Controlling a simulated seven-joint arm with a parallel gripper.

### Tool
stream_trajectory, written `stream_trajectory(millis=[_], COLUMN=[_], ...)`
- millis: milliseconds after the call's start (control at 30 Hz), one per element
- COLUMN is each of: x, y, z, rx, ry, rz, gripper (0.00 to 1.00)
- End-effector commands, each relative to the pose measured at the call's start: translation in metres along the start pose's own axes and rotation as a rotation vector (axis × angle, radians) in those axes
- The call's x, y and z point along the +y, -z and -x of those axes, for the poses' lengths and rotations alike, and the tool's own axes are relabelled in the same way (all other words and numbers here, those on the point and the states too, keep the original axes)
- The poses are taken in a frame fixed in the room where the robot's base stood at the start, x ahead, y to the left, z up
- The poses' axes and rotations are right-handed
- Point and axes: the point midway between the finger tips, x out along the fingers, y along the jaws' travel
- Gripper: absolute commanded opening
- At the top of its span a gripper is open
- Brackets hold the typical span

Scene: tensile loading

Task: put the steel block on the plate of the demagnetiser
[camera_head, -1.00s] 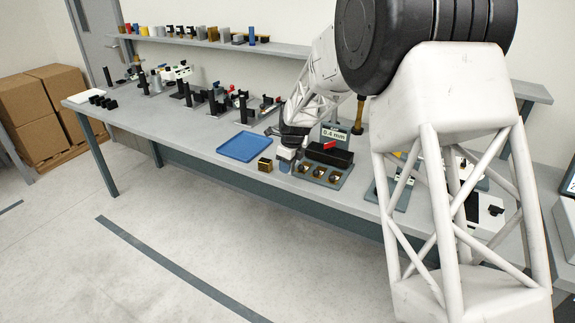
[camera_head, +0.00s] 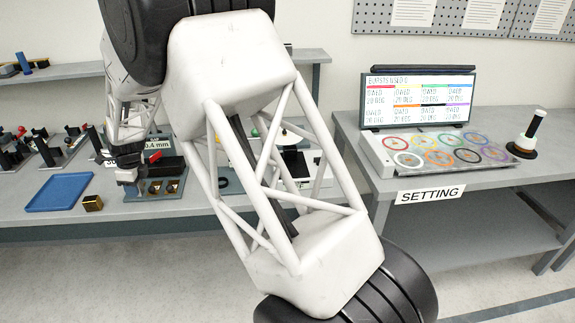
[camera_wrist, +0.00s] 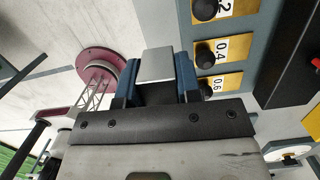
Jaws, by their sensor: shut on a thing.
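The steel block (camera_wrist: 157,66) is a plain light-grey block. In the wrist view it sits between the blue fingertips of my gripper (camera_wrist: 157,80), which is shut on it. A white unit with a dark top (camera_head: 295,164) stands further right on the same bench, partly behind my arm. It may be the demagnetiser, but I cannot tell for sure.
A blue tray (camera_head: 40,207) and a brass-coloured cube (camera_head: 93,203) lie left of my gripper. The grey rack (camera_head: 140,198) bears black knobs on brass labels (camera_wrist: 218,50) in the wrist view.

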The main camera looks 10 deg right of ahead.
Motion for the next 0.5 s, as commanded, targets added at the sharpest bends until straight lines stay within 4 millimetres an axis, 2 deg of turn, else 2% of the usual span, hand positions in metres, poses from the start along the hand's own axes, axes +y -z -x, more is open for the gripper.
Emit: stream_trajectory(millis=[200, 500], x=[-0.017, -0.028], y=[0.064, 0.154], z=[0.021, 0.046], rx=[-0.002, -0.001], ry=[0.015, 0.031], rz=[-0.084, -0.202], gripper=[0.0, 0.0])
